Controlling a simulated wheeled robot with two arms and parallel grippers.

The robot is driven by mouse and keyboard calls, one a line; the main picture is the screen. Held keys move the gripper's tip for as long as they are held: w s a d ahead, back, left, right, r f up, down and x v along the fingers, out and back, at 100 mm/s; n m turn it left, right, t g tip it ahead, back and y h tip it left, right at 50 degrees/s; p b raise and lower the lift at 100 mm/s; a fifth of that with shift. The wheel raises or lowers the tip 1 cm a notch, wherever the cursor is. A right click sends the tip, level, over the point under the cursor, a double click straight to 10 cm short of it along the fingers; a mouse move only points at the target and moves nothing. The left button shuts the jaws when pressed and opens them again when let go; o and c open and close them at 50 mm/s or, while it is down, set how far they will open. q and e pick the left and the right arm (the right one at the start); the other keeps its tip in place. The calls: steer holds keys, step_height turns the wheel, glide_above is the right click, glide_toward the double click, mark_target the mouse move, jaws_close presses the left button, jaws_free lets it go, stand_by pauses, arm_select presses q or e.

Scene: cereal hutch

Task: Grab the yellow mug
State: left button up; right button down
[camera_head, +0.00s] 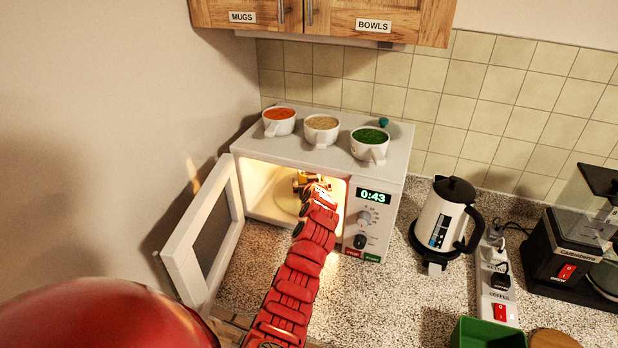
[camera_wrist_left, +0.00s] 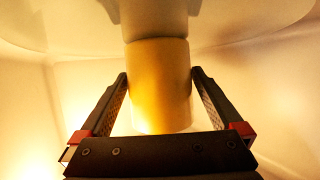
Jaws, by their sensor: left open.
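The microwave (camera_head: 272,158) stands open with its inside lit. My left arm reaches into it, and my left gripper (camera_wrist_left: 160,73) is open, with one finger on each side of a yellow, cylinder-shaped mug (camera_wrist_left: 160,105). A gap shows between the mug and each finger in the left wrist view, so they look apart. A paler cylinder shape (camera_wrist_left: 153,18) joins the mug's upper edge there; I cannot tell whether it is a reflection. The mug's handle is not visible. In the head view, my wrist and the glare largely hide the mug. My right gripper is not in view.
The microwave door (camera_head: 205,235) hangs open at the left of my arm. Cups with orange (camera_head: 279,121), tan (camera_head: 321,130) and green (camera_head: 370,144) contents stand on top. A kettle (camera_head: 443,220), power strip (camera_head: 497,285) and coffee machine (camera_head: 570,250) stand to the right.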

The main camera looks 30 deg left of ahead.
arm_select(q)
steer(key=shift+w+a+f, duration=0.35)
steer(key=shift+w+a, duration=0.05)
steer(key=shift+w, duration=0.1)
jaws_close()
stand_by(0.3)
